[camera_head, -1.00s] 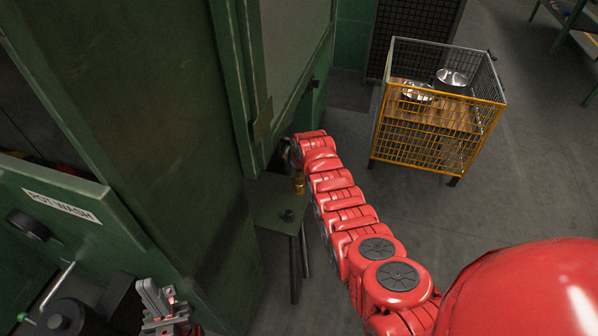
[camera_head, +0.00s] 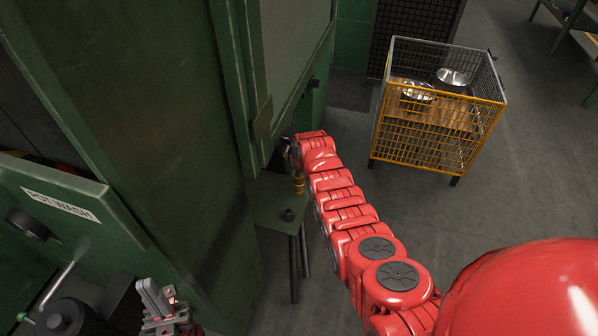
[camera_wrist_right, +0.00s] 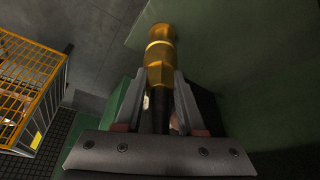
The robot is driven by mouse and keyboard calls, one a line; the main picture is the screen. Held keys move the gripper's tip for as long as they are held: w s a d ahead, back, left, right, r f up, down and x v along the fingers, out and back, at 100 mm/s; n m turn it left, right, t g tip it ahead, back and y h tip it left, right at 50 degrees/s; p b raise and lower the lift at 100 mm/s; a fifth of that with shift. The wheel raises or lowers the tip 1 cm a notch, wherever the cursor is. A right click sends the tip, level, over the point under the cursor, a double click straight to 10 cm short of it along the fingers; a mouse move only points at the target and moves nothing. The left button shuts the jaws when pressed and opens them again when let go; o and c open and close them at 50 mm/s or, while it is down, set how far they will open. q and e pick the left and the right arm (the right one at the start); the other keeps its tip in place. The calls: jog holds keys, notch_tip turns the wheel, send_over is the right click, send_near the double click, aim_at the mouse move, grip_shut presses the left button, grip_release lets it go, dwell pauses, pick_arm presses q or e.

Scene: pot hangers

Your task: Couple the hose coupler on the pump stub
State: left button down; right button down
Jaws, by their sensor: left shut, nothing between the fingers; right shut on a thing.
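The brass hose coupler (camera_wrist_right: 160,55) is held in my right gripper (camera_wrist_right: 160,82), its fingers shut on either side of the lower part, with a dark hose or stem below it. In the head view the coupler (camera_head: 299,183) shows as a small brass piece beside the end of my right arm, over or near a small green table (camera_head: 268,192); the right fingers are mostly hidden there. A short dark round stub (camera_head: 288,215) stands on that table, apart from the coupler in the picture; I cannot tell whether it is the pump stub. My left gripper (camera_head: 150,288) is shut and empty at bottom left.
A tall green machine (camera_head: 130,110) stands close on the left, with a POT WASH panel (camera_head: 60,203) beside it. A yellow-framed wire cage cart (camera_head: 436,145) holding metal pots stands at right. Grey floor (camera_head: 500,200) is clear around the cart.

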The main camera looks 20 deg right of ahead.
aim_at(299, 179)
jog(key=shift+f+b, duration=1.35)
jog(key=shift+f, duration=0.5)
jog(key=shift+c, duration=2.2)
grip_release()
jog(key=shift+p+v, duration=0.6)
jog(key=shift+v, duration=0.4)
jog(key=p+v, duration=0.1)
jog(key=v, duration=1.4)
jog(key=shift+p, duration=0.4)
jog(key=shift+s+d+r, duration=0.1)
